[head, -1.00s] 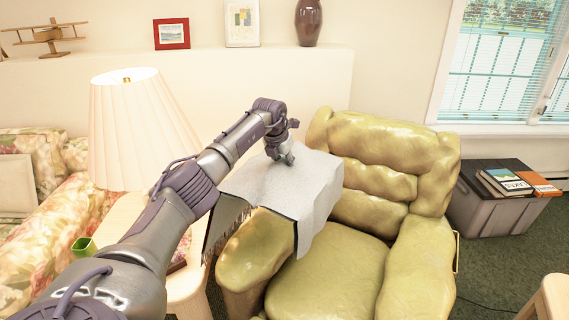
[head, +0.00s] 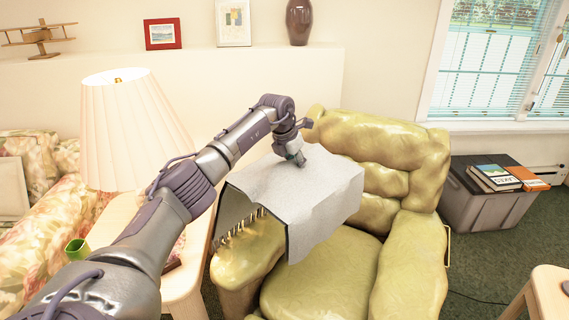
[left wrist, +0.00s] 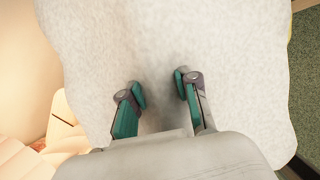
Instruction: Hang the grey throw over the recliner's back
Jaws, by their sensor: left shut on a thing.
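The grey throw (head: 325,195) hangs from my left gripper (head: 298,160) in the head view, over the recliner's left armrest and part of its seat. Its fringe shows along its lower left edge. The green-yellow recliner (head: 325,280) faces forward, and its tufted back (head: 385,150) rises behind and to the right of the throw. In the left wrist view the throw (left wrist: 200,40) fills most of the picture beyond the two fingers of my left gripper (left wrist: 160,88). The pinched cloth is hard to make out between them. My right gripper is not in view.
A lamp with a pleated shade (head: 135,125) stands left of my arm on a wooden side table (head: 180,285). A floral sofa (head: 45,215) is at the left. A grey bin (head: 490,205) with books is right of the recliner. A wooden stool (head: 548,290) is at lower right.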

